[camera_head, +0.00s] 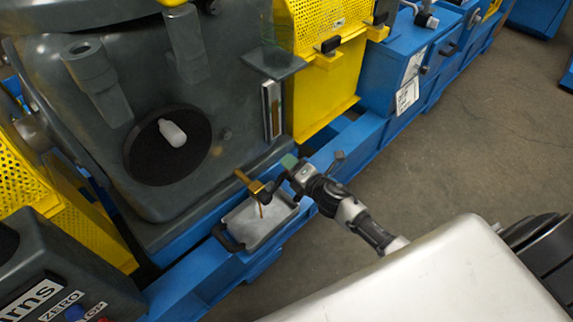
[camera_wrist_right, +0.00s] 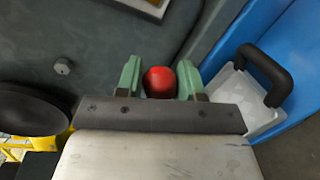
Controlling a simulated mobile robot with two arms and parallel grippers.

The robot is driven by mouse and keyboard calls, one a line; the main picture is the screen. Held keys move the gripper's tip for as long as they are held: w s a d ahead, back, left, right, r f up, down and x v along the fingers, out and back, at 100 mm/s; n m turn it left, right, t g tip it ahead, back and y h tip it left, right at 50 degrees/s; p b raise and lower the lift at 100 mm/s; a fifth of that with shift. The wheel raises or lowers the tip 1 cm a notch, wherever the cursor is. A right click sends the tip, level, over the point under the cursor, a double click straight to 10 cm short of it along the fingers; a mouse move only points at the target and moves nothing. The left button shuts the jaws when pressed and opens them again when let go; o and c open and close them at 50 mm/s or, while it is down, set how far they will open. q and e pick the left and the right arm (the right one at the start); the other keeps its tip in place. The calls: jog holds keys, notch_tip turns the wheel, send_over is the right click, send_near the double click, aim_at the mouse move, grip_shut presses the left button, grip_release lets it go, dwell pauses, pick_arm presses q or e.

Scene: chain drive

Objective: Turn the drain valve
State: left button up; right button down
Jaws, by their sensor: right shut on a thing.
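The brass drain valve (camera_head: 257,188) sticks out low from the grey gearbox housing. My left gripper is not in view.
The blue base rail (camera_head: 185,292) runs along the front. Yellow guards (camera_head: 325,85) stand at the back. The grey floor (camera_head: 450,140) at the right is clear.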

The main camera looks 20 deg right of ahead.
jog(key=shift+w+d+f+m+y, duration=0.15)
jog(key=shift+d+f+m+y, duration=0.2)
jog(key=shift+f+m, duration=0.45)
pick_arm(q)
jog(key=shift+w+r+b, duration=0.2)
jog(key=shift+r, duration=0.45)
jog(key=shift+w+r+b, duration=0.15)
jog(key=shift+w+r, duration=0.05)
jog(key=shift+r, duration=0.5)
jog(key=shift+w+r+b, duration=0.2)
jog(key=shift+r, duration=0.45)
pick_arm(e)
jog(key=shift+d+f+m+g+y, duration=0.2)
jog(key=shift+f+m, duration=0.4)
jog(key=shift+f, duration=0.2)
jog(key=shift+d+f+m+g+y, duration=0.1)
jog(key=shift+d+f+m+y, duration=0.05)
jog(key=shift+f+m, duration=0.55)
jog(key=shift+f, duration=0.1)
jog(key=c, duration=0.7)
grip_release()
jog(key=shift+w, duration=0.1)
